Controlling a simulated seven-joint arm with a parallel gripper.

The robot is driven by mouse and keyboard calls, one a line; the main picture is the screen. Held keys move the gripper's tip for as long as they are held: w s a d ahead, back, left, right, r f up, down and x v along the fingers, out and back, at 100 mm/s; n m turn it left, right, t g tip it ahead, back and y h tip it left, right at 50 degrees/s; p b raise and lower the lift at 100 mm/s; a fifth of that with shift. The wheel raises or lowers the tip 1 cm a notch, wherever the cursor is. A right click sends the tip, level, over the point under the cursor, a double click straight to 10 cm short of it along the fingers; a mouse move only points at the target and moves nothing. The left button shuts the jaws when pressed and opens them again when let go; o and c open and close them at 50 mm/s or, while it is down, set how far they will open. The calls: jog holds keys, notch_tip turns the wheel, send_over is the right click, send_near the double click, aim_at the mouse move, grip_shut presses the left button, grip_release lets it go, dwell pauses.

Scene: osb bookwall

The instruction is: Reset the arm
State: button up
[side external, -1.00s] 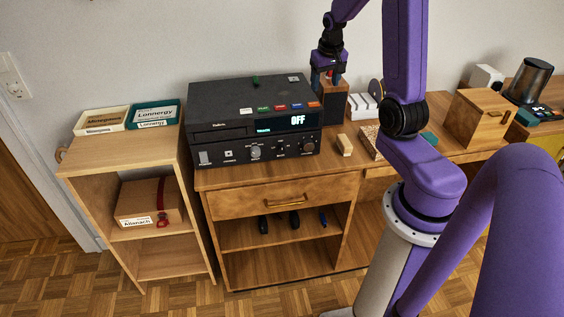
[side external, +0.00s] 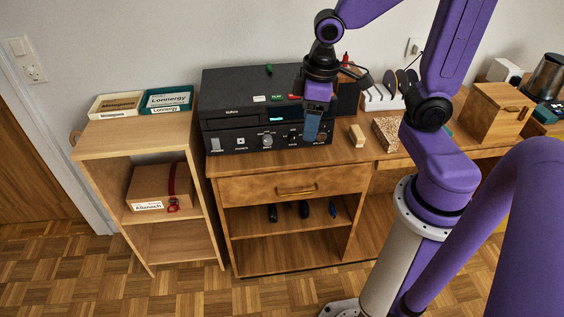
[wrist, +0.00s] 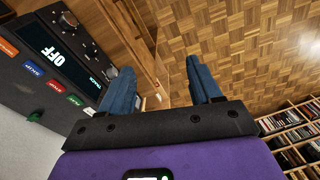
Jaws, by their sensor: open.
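My gripper (side external: 313,128) hangs in front of the right part of the black video device in the side view, fingers pointing down. In the wrist view its two blue fingers (wrist: 160,90) are spread apart with nothing between them. The black device (side external: 228,116) sits on the wooden desk, and in the wrist view its front (wrist: 75,62) reads "OFF". My gripper hides part of its front; I cannot tell the exact gap between them.
The wooden desk (side external: 255,162) also bears a small wooden block (side external: 357,135), a white rack with discs (side external: 380,98) and a wooden box (side external: 496,112). A shelf unit (side external: 120,140) with trays stands at left. Open parquet floor (side external: 185,293) lies in front.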

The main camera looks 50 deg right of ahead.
jog(key=s+a+n, duration=0.1)
jog(key=s+n, duration=0.2)
jog(key=s, duration=0.3)
jog(key=s+a+n+g, duration=0.1)
jog(key=s+a+n, duration=0.1)
jog(key=s, duration=0.4)
jog(key=shift+a+r+n, duration=0.3)
jog(key=shift+n, duration=0.2)
jog(key=o, duration=0.3)
jog(key=shift+s, duration=0.3)
jog(key=o, duration=0.4)
jog(key=w+d+r+m, duration=0.2)
jog(key=w+d+m, duration=0.4)
jog(key=w, duration=0.2)
jog(key=w+d+r+m, duration=0.3)
jog(key=w+d+m, duration=0.2)
jog(key=w+d, duration=0.25)
jog(key=s+d+r+m, duration=0.2)
jog(key=d+m, duration=0.3)
jog(key=d, duration=0.6)
jog(key=s+d+r+m, duration=0.15)
jog(key=d+m, duration=0.35)
jog(key=d, duration=0.5)
jog(key=f, duration=0.9)
jog(key=shift+w+d+f, duration=0.1)
jog(key=shift+w+f, duration=0.15)
